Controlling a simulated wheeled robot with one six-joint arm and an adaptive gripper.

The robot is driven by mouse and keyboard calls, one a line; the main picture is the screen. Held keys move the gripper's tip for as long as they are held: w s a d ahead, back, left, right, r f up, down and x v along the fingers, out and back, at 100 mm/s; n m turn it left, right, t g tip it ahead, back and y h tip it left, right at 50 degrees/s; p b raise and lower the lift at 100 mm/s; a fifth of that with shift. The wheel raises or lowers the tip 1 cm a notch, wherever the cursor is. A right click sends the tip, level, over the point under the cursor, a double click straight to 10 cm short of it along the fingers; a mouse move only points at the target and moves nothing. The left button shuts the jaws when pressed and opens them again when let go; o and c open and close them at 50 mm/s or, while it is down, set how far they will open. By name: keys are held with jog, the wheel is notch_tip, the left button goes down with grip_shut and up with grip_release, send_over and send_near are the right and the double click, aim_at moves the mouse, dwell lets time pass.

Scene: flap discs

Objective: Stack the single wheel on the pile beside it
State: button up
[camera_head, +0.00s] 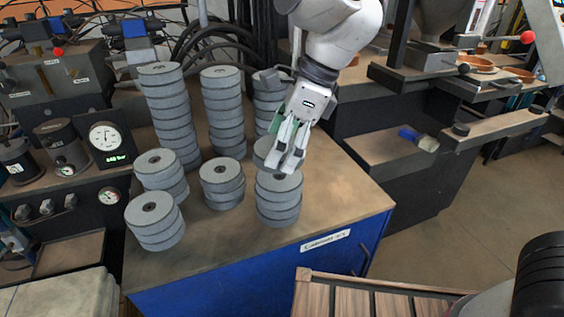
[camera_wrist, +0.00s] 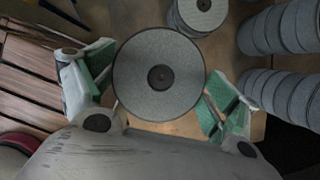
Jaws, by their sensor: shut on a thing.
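My gripper (camera_head: 291,160) is shut on a grey round wheel (camera_head: 263,152), with one finger on the near side and one on the far side. In the wrist view the held wheel (camera_wrist: 160,95) lies face-on, its dark centre hole showing, between the green finger pads. In the head view a short pile of wheels (camera_head: 278,205) stands on the bench just below the held wheel. The fingers partly cover the held wheel. I cannot tell how much gap is between it and the pile top. In the wrist view the held wheel hides what is under it.
Short piles (camera_head: 222,185) (camera_head: 155,222) (camera_head: 160,172) stand to the left on the bench (camera_head: 345,195). Tall stacks (camera_head: 170,110) (camera_head: 223,110) stand behind. A gauge box (camera_head: 110,140) is at the left. The bench is bare right of the gripper. A slatted wooden surface (camera_head: 345,298) is in front.

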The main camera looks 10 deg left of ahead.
jog(key=shift+f, duration=2.05)
jog(key=shift+f, duration=0.1)
jog(key=o, duration=1.2)
jog(key=v, duration=1.2)
jog(key=shift+w, duration=0.1)
